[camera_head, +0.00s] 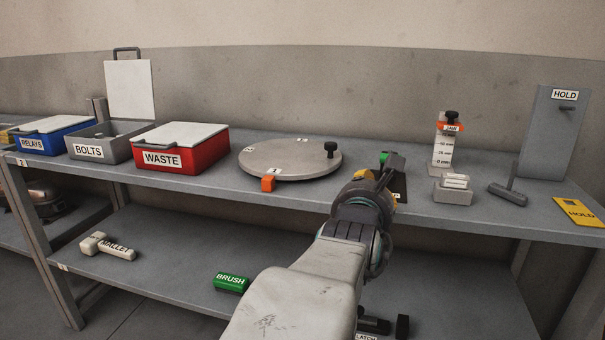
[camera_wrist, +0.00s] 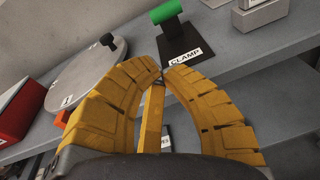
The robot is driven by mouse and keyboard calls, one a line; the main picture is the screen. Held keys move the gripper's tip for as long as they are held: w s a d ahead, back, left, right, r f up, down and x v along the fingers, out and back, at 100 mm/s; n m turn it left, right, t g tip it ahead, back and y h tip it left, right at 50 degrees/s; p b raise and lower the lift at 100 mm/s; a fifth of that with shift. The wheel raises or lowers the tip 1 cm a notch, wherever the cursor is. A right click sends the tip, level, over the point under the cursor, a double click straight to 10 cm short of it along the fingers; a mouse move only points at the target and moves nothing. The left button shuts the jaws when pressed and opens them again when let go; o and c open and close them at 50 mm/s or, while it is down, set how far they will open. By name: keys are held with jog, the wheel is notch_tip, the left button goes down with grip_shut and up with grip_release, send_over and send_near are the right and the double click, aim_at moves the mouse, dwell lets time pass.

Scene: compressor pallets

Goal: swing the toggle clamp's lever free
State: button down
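The toggle clamp shows in the wrist view as a green lever grip (camera_wrist: 165,11) on a dark base (camera_wrist: 178,42) labelled CLAMP. The green grip lies above and beyond my fingertips, apart from them. In the head view, the green grip (camera_head: 384,157) and part of the dark base (camera_head: 398,166) show just past my gripper (camera_head: 376,182); the rest is hidden behind it.
A round turntable (camera_head: 285,160) with a black knob stands left of the clamp. A red WASTE bin (camera_head: 193,158) is farther left. A small grey block holder (camera_head: 453,197) and a grey HOLD panel (camera_head: 548,130) stand right. The bench's front edge passes beneath my gripper.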

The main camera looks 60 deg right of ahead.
jog(key=shift+b+x, duration=1.6)
jog(key=shift+x, duration=3.45)
